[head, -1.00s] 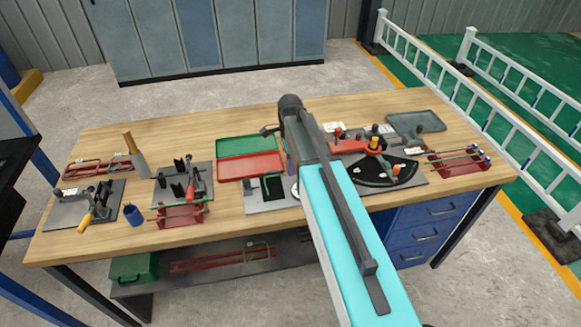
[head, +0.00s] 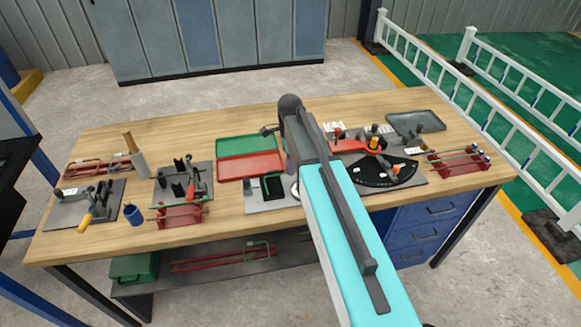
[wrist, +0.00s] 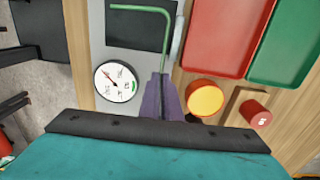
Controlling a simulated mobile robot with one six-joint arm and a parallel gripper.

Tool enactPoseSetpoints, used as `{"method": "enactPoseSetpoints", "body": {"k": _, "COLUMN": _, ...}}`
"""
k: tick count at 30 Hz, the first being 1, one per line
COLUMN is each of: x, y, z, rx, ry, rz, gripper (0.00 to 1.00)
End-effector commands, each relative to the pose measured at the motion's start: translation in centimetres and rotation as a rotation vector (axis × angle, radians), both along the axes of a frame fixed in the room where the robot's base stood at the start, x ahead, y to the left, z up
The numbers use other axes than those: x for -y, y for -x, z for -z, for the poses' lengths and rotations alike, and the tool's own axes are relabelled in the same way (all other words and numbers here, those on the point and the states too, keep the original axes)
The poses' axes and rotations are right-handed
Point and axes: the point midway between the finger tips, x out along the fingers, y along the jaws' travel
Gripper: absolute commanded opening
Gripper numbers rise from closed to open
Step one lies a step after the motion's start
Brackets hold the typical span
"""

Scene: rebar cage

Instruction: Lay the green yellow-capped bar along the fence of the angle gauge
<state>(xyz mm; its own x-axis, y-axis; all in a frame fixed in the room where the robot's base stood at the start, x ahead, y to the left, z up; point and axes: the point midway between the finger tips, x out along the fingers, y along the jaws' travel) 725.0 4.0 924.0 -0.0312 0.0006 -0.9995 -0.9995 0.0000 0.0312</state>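A bent green bar (wrist: 166,40) shows in the wrist view above a grey plate (wrist: 97,40) with a black square. Its near end meets my purple fingers (wrist: 163,88), which look closed on it. No yellow cap shows on the visible part; the end at the fingers is hidden. The plate carries a white dial (wrist: 116,81) and looks like the angle gauge. A pale strip (wrist: 178,32), perhaps its fence, runs close beside the bar. I cannot tell whether they touch. The bar (head: 283,184) also shows in the head view; my arm mostly hides the gripper.
A red tray (head: 250,167) and a green tray (head: 250,146) lie behind the plate. A yellow-topped round thing (wrist: 205,97) and a red cylinder (wrist: 256,113) stand near my fingers. A black fan-shaped plate (head: 383,175) and a bar rack (head: 458,162) are at the right.

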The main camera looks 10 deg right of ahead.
Motion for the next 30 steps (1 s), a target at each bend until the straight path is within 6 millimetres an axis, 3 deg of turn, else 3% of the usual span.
{"method": "enactPoseSetpoints", "body": {"k": 20, "x": 0.00, "y": -0.69, "z": -0.02, "rx": 0.001, "ry": 0.000, "rz": 0.000, "gripper": 0.00}}
{"method": "enactPoseSetpoints", "body": {"k": 21, "x": 0.00, "y": -0.65, "z": -0.01, "rx": 0.001, "ry": 0.000, "rz": 0.000, "gripper": 0.10}}
{"method": "enactPoseSetpoints", "body": {"k": 24, "x": 0.00, "y": -0.64, "z": -0.01, "rx": 0.000, "ry": 0.000, "rz": 0.000, "gripper": 0.25}}
{"method": "enactPoseSetpoints", "body": {"k": 30, "x": 0.00, "y": -0.63, "z": -0.01, "rx": 0.000, "ry": 0.000, "rz": 0.000, "gripper": 0.25}}
